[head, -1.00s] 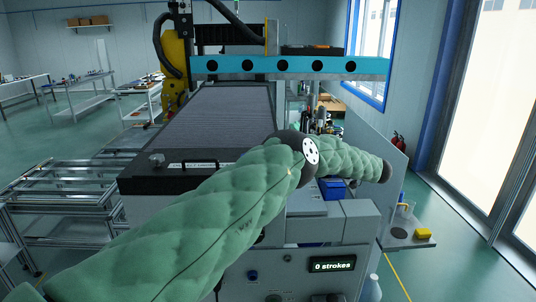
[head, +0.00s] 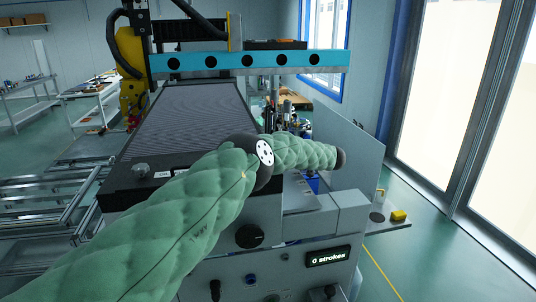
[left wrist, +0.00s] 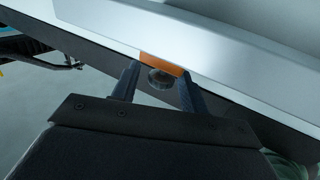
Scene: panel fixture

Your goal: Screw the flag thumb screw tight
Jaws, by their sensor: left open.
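In the left wrist view, my left gripper (left wrist: 158,88) is open, with one dark finger on each side of a dark round knob (left wrist: 160,78). A gap shows between the knob and the fingers. The knob sits in front of an orange strip (left wrist: 162,63) on a pale panel edge. It may be the flag thumb screw; no flag shape can be made out. In the head view, my left arm in its green quilted sleeve crosses the machine, and its gripper is not visible past the dark wrist end. My right gripper is in neither view.
The machine front carries a black knob (head: 249,236) and a display (head: 328,256) reading "0 strokes". A blue beam (head: 250,61) spans the bed. Open floor lies to the right.

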